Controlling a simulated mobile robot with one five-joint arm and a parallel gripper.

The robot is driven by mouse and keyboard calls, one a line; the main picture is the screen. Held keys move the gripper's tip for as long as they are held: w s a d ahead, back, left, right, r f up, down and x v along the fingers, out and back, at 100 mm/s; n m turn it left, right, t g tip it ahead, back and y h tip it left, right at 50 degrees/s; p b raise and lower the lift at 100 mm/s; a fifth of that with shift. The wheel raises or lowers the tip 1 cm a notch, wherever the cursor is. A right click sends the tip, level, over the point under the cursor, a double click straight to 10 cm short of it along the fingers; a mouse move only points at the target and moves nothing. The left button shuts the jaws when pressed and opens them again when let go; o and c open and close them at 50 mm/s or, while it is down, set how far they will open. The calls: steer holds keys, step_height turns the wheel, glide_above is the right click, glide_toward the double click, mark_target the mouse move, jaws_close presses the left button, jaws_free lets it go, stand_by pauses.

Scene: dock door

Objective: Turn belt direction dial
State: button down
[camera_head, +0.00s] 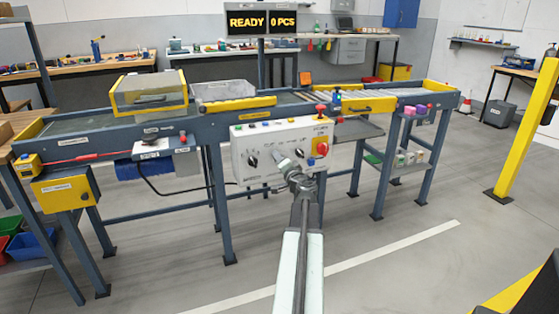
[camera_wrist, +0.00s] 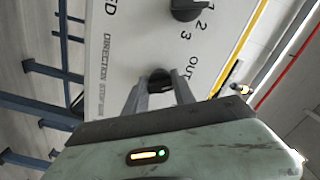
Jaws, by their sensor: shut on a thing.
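The belt direction dial (camera_wrist: 160,77) is a small black knob on the white control panel (camera_head: 240,145). In the wrist view the words DIRECTION and STOP are printed to its left and OUT to its right. My gripper (camera_wrist: 160,86) has its two fingers on either side of this knob and is shut on it. The fingers cover part of the knob, so its pointer angle cannot be told. In the head view my gripper (camera_head: 284,162) reaches the front of the panel and hides the dial.
Another black dial (camera_wrist: 186,8) marked 1, 2, 3 sits close by on the panel. A red button (camera_head: 321,148) on yellow is to the right. The conveyor (camera_head: 215,112) runs behind. A sign (camera_head: 261,22) reads READY, 0 PCS. The floor in front is clear.

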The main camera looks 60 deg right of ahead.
stand_by(0.4)
steer(key=c, duration=1)
jaws_free()
steer(key=shift+c, duration=0.2)
steer(key=v, duration=0.8)
steer(key=shift+w, duration=0.1)
